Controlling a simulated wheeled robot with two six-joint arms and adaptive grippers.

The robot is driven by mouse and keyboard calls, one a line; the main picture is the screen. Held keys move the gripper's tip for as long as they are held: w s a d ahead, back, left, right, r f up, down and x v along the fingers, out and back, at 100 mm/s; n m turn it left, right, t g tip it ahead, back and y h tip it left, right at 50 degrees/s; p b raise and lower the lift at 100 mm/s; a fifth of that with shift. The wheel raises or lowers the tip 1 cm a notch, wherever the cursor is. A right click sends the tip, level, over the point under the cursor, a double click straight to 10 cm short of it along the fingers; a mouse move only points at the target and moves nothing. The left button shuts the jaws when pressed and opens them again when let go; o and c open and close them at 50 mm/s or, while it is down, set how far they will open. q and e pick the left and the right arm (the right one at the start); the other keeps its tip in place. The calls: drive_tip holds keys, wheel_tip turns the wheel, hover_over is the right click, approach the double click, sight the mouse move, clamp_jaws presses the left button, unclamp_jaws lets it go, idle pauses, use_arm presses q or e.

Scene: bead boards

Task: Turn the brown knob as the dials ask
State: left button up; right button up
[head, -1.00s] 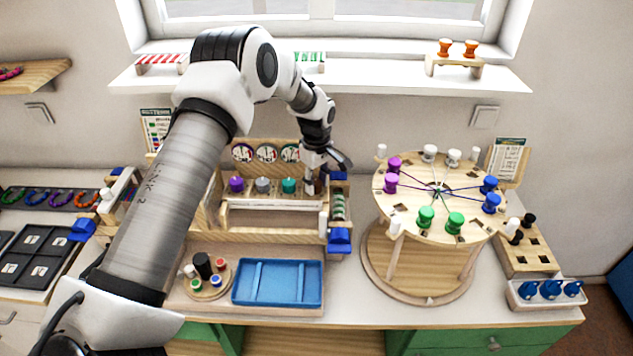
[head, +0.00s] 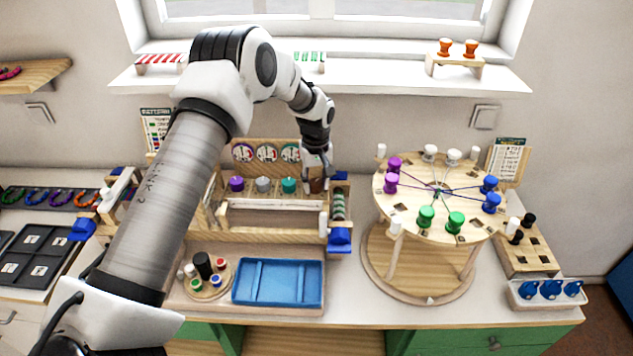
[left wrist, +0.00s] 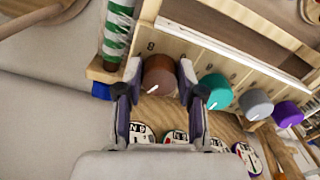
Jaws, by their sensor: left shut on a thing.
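The brown knob (left wrist: 160,75) sits in the row of knobs on the wooden bead loom frame, at the row's right end in the head view. My left gripper (left wrist: 158,85) is shut on it, one finger on each side in the left wrist view. In the head view the gripper (head: 316,180) hides most of the knob. A white pointer mark shows on the knob's near edge. Dials stand behind the row; three show in the head view, one of them the teal knob's dial (head: 291,153), and the one behind the brown knob is hidden. My right gripper is not in view.
Purple (head: 236,184), grey (head: 263,185) and teal (head: 288,186) knobs stand left of the brown one. A striped roll (left wrist: 117,30) is close beside the gripper. A round table (head: 412,205) with coloured spools stands to the right. A blue tray (head: 278,283) lies in front.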

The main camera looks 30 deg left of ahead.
sight(315, 182)
use_arm(q)
drive_tip(key=shift+s+f+m, duration=0.15)
drive_tip(key=shift+f+m, duration=0.1)
drive_tip(key=shift+m, duration=0.45)
drive_tip(key=o, duration=1)
drive_tip(key=shift+o, duration=0.7)
drive_tip(key=shift+w+a, duration=0.15)
drive_tip(key=shift+w, duration=0.05)
wheel_tip(315, 182, up, 12)
drive_tip(key=shift+w+f, duration=0.1)
